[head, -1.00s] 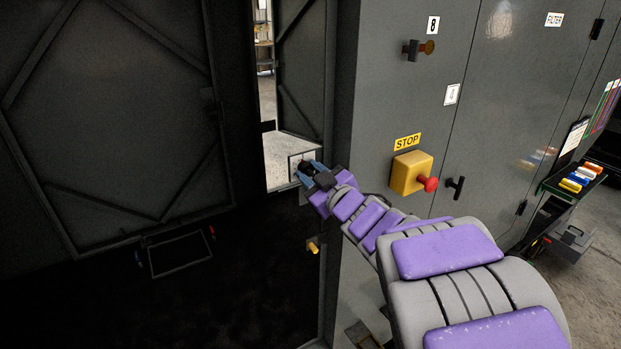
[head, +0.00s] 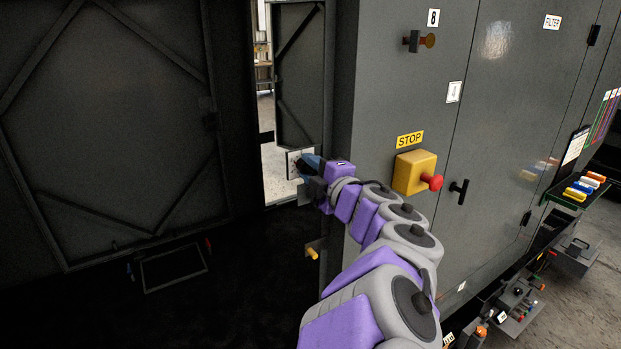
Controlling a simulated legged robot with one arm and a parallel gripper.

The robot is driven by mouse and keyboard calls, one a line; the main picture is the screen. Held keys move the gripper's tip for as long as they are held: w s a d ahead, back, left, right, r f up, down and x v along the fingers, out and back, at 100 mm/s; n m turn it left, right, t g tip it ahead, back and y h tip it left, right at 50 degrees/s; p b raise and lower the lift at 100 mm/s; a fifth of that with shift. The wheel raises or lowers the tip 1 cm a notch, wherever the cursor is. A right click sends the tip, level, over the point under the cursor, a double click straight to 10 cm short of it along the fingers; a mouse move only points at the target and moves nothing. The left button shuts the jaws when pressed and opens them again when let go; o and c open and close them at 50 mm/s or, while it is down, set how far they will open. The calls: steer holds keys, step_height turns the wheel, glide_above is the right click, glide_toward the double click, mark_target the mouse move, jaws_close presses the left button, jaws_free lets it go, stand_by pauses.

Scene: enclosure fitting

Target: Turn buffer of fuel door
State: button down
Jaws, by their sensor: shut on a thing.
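My gripper (head: 308,168) is at the pale plate (head: 291,158) on the edge of the enclosure, beside the narrow opening. Its blue fingers are closed around a small dark piece (head: 298,164) on that plate, which looks like the buffer. The fingers and wrist hide most of this piece, so its exact angle cannot be seen. The wrist is rolled, with one finger seen broadside.
A yellow box with a red STOP button (head: 415,173) and a black handle (head: 459,190) are right of my arm. A yellow-tipped peg (head: 312,253) sticks out below the gripper. A dark door panel (head: 110,130) fills the left.

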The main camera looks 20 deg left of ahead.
steer(key=n+b, duration=0.1)
steer(key=n, duration=0.1)
steer(key=n+b, duration=0.1)
steer(key=n, duration=0.1)
steer(key=shift+f+n+b, duration=0.35)
steer(key=shift+n, duration=0.05)
stand_by(0.4)
steer(key=c, duration=1.2)
jaws_free()
steer(key=shift+r, duration=0.1)
steer(key=o, duration=0.4)
steer(key=shift+r, duration=0.1)
steer(key=shift+a, duration=0.1)
steer(key=shift+s, duration=0.15)
